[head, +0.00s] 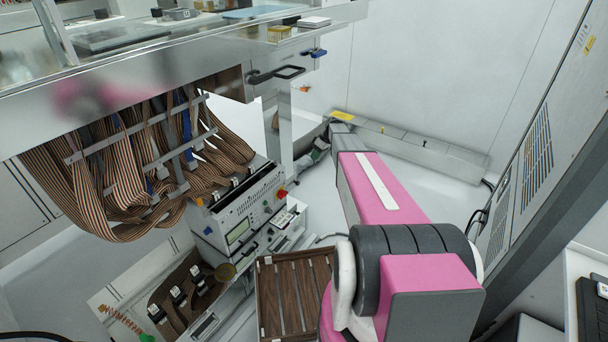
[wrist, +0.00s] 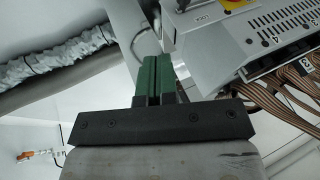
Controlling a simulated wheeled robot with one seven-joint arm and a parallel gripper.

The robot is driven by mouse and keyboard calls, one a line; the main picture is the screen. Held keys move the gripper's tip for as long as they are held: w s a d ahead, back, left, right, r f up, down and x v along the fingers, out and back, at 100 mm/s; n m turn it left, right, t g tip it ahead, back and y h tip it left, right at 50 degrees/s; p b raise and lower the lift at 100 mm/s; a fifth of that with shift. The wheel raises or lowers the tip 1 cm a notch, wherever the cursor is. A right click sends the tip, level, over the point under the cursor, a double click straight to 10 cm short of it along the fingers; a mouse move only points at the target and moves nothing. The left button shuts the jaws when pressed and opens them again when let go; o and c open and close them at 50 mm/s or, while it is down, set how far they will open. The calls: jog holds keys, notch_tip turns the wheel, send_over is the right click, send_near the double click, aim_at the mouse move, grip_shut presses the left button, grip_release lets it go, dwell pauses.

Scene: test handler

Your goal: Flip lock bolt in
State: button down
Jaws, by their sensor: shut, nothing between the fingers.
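My gripper (wrist: 152,80) shows in the wrist view with its two green fingers side by side, shut and empty. It points toward open space left of a grey box (wrist: 250,38) and touches nothing I can see. No part is clearly identifiable as the lock bolt. In the head view, a black handle (head: 275,74) and a small blue-ended fitting (head: 318,53) sit on the front edge of the metal table (head: 200,87). In the wrist view, a small label (wrist: 203,16) and a dark fitting (wrist: 182,5) are on the grey box, at the top edge.
Striped ribbon cables (head: 110,180) hang under the table. An instrument box (head: 240,212) with a red button (head: 282,194) stands below. A wooden slatted tray (head: 295,290) lies lower. A tall grey cabinet (head: 540,150) is at the right. White floor (head: 315,205) is open between.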

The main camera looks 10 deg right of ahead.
jog(key=shift+w+f, duration=0.1)
jog(key=shift+w, duration=0.05)
send_near(298, 183)
jog(key=w+f, duration=0.5)
jog(key=shift+s+a+f, duration=0.5)
jog(key=shift+s+a, duration=0.1)
jog(key=shift+s, duration=0.15)
jog(key=shift+s+a+f, duration=0.45)
jog(key=shift+s+a, duration=0.15)
jog(key=shift+s, duration=0.1)
jog(key=shift+s+a, duration=1.1)
jog(key=shift+a, duration=0.05)
